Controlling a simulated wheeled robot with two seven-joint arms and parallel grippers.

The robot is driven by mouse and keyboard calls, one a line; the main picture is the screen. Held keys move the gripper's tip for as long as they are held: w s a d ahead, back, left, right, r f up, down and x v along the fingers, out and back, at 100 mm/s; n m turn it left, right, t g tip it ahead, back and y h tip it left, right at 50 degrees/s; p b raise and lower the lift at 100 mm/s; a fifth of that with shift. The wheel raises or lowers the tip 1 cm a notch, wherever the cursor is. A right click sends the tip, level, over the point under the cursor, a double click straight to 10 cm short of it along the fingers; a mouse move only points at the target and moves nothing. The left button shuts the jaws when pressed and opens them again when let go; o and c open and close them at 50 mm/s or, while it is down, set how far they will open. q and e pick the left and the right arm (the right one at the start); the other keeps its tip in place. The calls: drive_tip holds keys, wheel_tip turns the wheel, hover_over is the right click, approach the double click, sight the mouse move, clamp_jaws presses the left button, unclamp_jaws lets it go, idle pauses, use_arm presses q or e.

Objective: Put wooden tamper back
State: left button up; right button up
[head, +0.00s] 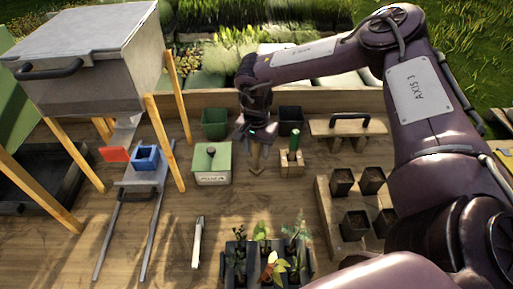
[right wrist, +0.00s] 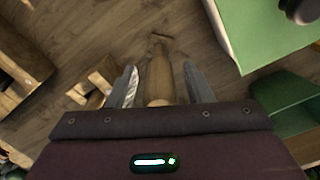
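The wooden tamper (head: 255,157) is a pale wooden tool below my right gripper (head: 254,144) in the head view, above or on the bench; I cannot tell which. In the right wrist view the tamper (right wrist: 159,76) lies between the two fingers of my right gripper (right wrist: 161,80). A narrow gap shows on each side, so the fingers are open around it. A small wooden block (head: 291,168) with a green-handled tool (head: 294,141) stands just right of the gripper; the block (right wrist: 98,84) also shows in the right wrist view. My left gripper is not in view.
A green box with a dark knob (head: 211,178) stands close left of the gripper. Green (head: 214,123) and dark (head: 290,115) pots stand behind. A wooden stand with a black handle (head: 347,127) is at right.

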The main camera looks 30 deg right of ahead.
wheel_tip(320, 180, up, 12)
drive_tip(key=shift+r+b, duration=0.2)
drive_tip(key=shift+b, duration=0.8)
